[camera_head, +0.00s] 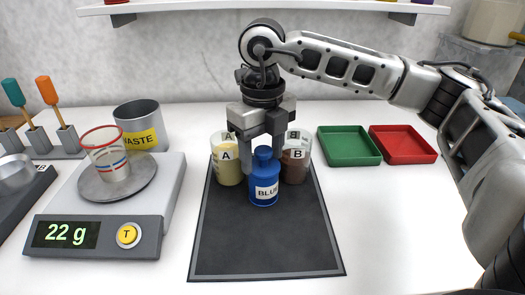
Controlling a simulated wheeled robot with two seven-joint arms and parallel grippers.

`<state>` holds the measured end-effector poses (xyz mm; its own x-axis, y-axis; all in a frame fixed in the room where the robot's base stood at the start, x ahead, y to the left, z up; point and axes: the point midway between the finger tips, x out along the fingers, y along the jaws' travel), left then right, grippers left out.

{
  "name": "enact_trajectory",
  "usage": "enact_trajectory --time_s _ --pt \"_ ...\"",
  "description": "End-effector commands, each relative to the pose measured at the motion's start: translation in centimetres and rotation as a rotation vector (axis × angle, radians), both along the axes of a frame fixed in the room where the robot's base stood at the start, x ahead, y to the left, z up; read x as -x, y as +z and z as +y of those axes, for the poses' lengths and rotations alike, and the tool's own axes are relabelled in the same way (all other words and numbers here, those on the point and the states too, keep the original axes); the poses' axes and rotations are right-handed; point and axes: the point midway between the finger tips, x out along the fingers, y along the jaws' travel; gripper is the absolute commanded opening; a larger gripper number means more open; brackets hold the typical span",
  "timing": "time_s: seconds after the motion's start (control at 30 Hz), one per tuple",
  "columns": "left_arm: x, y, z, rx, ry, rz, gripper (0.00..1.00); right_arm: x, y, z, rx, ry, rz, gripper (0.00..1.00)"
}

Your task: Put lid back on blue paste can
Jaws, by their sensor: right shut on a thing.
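The blue paste can (264,191), labelled BLUE, stands upright on the dark mat (265,245), near its back end. Its blue lid (263,153) is at the top of the can, between the fingers of my right gripper (262,155). The gripper points straight down and is shut on the lid, with a finger on either side. The lid looks in line with the can's neck; I cannot tell whether it is fully seated. My left gripper is not in view.
Jar A (221,165) and jar B (297,165) stand close behind the can on either side. Green (349,158) and red (404,157) trays lie to the right. A scale (110,210) reading 22 g bears a clear cup (108,160); a WASTE bin (140,117) is behind. The front mat is clear.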

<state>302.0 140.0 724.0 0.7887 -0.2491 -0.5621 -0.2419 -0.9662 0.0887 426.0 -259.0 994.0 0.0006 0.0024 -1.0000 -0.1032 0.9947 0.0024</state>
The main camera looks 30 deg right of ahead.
Motion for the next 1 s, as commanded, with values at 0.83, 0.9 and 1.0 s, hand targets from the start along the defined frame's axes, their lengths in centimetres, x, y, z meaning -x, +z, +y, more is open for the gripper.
enact_trajectory --time_s 0.83,0.9,1.0 --pt "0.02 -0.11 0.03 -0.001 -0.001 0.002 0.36 0.01 -0.03 -0.05 0.001 -0.001 0.001 1.00" --pt "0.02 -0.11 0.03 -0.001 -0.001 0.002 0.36 0.01 -0.04 -0.06 0.001 -0.001 0.002 1.00" --pt "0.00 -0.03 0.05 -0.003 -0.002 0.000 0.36 0.01 -0.05 -0.07 0.002 -0.002 0.002 1.00"
